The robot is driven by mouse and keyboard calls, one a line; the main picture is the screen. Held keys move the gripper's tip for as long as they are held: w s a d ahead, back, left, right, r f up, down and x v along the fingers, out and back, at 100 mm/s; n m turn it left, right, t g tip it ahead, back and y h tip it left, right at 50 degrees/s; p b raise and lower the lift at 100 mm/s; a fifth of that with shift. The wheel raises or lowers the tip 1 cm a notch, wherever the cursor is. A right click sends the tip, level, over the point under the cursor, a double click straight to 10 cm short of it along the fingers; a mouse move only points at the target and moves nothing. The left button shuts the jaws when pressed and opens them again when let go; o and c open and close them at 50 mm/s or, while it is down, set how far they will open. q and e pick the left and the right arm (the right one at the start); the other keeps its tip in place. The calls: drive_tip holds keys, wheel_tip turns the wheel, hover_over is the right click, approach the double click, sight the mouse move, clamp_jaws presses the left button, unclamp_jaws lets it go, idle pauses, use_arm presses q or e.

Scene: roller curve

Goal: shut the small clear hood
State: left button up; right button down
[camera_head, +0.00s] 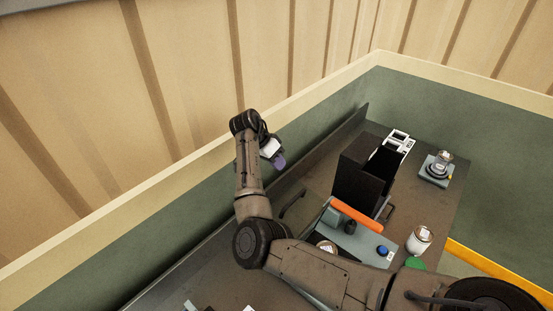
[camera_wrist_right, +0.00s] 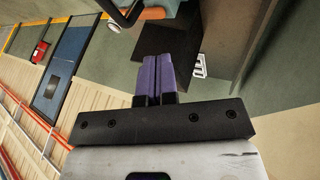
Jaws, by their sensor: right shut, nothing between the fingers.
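My right gripper (camera_head: 279,162) hangs at the end of the raised arm, left of the black box and apart from the bench items. In the right wrist view its purple fingers (camera_wrist_right: 158,78) are together and empty. A thin, dark-edged, see-through shape (camera_head: 293,204) stands raised beside the teal unit (camera_head: 352,240), below the gripper in the head view; it may be the clear hood, but I cannot tell for sure. An orange bar (camera_head: 356,215) lies across the teal unit and also shows in the right wrist view (camera_wrist_right: 166,13). My left gripper is not in view.
A tall black box (camera_head: 357,178) with a white-framed part (camera_head: 398,140) stands behind the teal unit. A scale (camera_head: 435,178) with a clear jar (camera_head: 444,157) is at the back right. A white jar (camera_head: 419,240) stands at right. A low wall backs the bench.

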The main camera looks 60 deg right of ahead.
sight(296, 193)
drive_tip(key=p+x, duration=0.1)
drive_tip(key=x, duration=0.5)
drive_tip(key=shift+s, duration=0.15)
drive_tip(key=shift+s+a+f+p, duration=0.1)
drive_tip(key=shift+s+p, duration=0.35)
drive_tip(key=shift+s, duration=0.05)
drive_tip(key=shift+s+a+f+p, duration=0.1)
drive_tip(key=shift+s+a+p, duration=0.05)
drive_tip(key=shift+s+p, duration=0.3)
drive_tip(key=shift+s+a+f, duration=0.1)
drive_tip(key=shift+s+f, duration=0.2)
drive_tip(key=shift+s, duration=0.5)
